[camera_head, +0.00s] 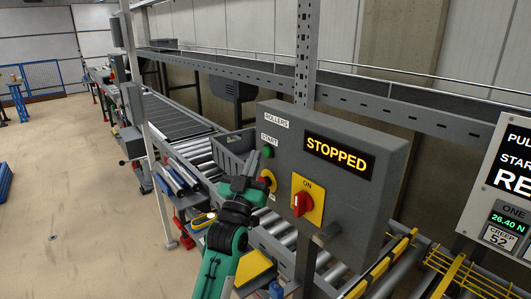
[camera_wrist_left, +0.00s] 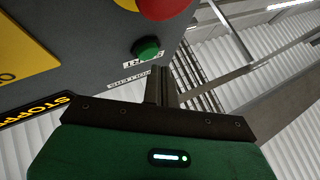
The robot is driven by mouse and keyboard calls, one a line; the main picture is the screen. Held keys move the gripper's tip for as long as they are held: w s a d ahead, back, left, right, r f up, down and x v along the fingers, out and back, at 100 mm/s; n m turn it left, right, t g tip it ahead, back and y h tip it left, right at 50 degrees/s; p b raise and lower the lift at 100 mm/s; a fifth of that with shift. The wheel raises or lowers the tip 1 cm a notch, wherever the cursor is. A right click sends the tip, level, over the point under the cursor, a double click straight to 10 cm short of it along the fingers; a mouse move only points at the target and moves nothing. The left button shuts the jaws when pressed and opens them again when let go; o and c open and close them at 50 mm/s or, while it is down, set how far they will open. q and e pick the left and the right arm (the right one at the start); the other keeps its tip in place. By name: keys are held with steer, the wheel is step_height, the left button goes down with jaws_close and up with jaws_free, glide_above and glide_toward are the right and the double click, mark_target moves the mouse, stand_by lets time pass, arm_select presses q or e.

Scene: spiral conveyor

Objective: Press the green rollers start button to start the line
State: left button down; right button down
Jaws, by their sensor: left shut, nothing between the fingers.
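The green start button (camera_head: 267,151) is on the face of the grey control box (camera_head: 375,155), under the ROLLERS START labels. It also shows in the left wrist view (camera_wrist_left: 147,48), standing out from the panel. My left gripper (camera_head: 252,160) is just left of and slightly below the button in the head view, with its fingers shut and empty. In the left wrist view its fingertips (camera_wrist_left: 162,73) appear beside the button, with a visible gap. The display (camera_head: 339,157) reads STOPPED. My right gripper is not in view.
A red stop button on yellow (camera_head: 267,180) sits below the green one, partly behind my gripper. A red rotary switch (camera_head: 302,204) on a yellow ON plate is to its right. A steel post (camera_head: 306,50) rises behind the box. Roller conveyors (camera_head: 195,152) run behind; open floor (camera_head: 70,200) lies left.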

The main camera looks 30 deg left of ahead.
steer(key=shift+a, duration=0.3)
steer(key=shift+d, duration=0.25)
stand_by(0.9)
arm_select(q)
steer(key=shift+w, duration=0.1)
steer(key=shift+w+d, duration=0.15)
steer(key=shift+w, duration=0.15)
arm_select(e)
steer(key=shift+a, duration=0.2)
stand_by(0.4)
